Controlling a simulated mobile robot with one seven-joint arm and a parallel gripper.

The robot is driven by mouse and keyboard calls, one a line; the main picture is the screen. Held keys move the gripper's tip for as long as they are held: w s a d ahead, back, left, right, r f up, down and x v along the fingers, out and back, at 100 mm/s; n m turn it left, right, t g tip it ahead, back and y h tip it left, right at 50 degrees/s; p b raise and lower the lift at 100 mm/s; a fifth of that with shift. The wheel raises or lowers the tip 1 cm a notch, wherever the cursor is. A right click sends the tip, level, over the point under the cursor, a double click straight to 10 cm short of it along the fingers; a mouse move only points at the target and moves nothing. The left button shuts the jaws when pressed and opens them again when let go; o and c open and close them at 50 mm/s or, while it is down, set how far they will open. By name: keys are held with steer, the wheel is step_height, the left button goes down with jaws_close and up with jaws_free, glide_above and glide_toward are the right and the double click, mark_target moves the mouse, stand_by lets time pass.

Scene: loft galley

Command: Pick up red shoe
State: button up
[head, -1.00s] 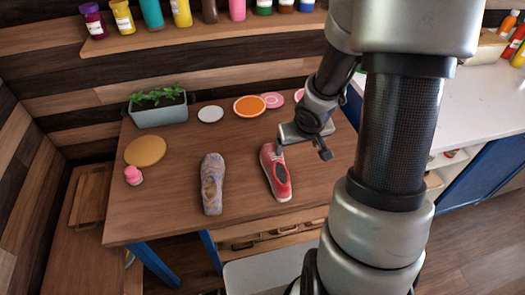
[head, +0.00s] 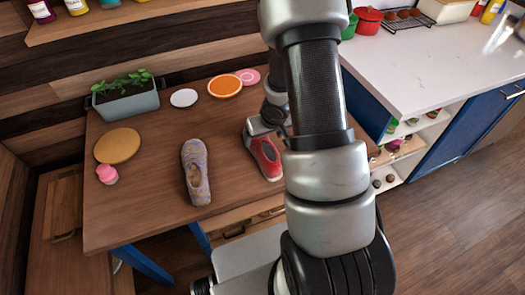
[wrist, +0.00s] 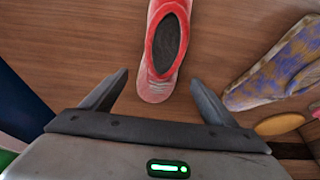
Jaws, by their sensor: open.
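The red shoe (head: 265,157) lies on the wooden table (head: 150,215), partly hidden behind my arm in the head view. In the wrist view the red shoe (wrist: 152,82) lies ahead of my gripper (wrist: 158,85), with its greyish-pink end between the two open fingers. The fingers stand apart from its sides and nothing is held. In the head view my gripper (head: 265,124) is mostly hidden by the arm, above the shoe. A purple and tan patterned shoe (head: 196,172) lies to the left of the red one.
A planter (head: 126,103), a tan round mat (head: 118,146), a pink item (head: 107,174), a white disc (head: 184,97) and an orange plate (head: 225,86) are on the table. A white counter (head: 430,75) stands at right. Table front left is clear.

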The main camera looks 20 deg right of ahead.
steer(key=shift+b+x, duration=0.85)
steer(key=shift+x, duration=2.2)
steer(key=shift+s+d, duration=0.1)
steer(key=shift+s, duration=0.1)
steer(key=shift+c, duration=0.5)
steer(key=c, duration=1.2)
